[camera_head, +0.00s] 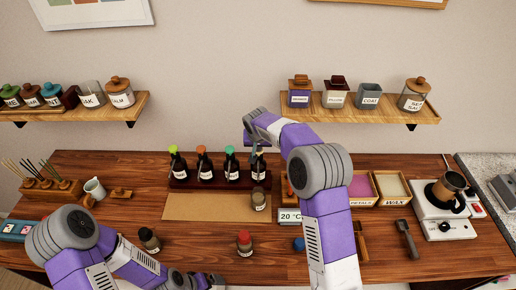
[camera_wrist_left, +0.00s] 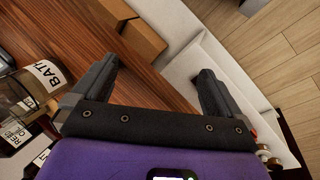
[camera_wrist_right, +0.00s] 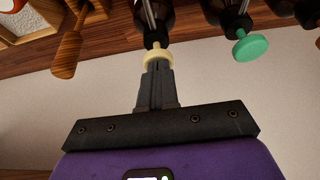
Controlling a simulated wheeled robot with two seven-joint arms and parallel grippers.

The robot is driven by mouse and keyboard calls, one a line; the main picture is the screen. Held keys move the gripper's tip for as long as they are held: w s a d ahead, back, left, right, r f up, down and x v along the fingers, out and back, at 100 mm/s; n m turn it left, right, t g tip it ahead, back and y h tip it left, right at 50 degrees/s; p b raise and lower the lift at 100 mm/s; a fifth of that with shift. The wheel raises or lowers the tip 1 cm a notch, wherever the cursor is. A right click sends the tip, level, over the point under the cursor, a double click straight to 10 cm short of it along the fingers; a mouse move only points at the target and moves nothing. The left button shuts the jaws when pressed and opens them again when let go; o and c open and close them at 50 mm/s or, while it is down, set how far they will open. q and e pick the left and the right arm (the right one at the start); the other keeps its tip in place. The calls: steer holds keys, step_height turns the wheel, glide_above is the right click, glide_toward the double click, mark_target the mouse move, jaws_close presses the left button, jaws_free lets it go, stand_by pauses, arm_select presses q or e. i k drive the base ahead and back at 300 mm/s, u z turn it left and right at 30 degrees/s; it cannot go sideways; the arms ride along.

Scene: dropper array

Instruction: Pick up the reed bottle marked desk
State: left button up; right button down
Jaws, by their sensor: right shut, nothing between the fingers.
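Several small reed bottles (camera_head: 50,184) with thin sticks stand in a wooden holder at the left of the table; their labels are too small to read, so I cannot tell which says desk. My right gripper (camera_head: 257,152) is over the right end of the dropper bottle row, away from the reeds. In the right wrist view it is shut and empty, its tips at the cream cap (camera_wrist_right: 157,57) of a dropper bottle. My left gripper (camera_wrist_left: 155,75) is open and empty in the left wrist view, low over the table's front edge.
A jar marked BATH (camera_wrist_left: 40,82) is beside my left gripper. Dropper bottles stand in a dark rack (camera_head: 220,184) behind a tan mat (camera_head: 205,207). A red-capped bottle (camera_head: 244,243) is near the front. Shelves hang above.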

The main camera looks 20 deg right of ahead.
mark_target(257, 195)
steer(key=k, duration=1)
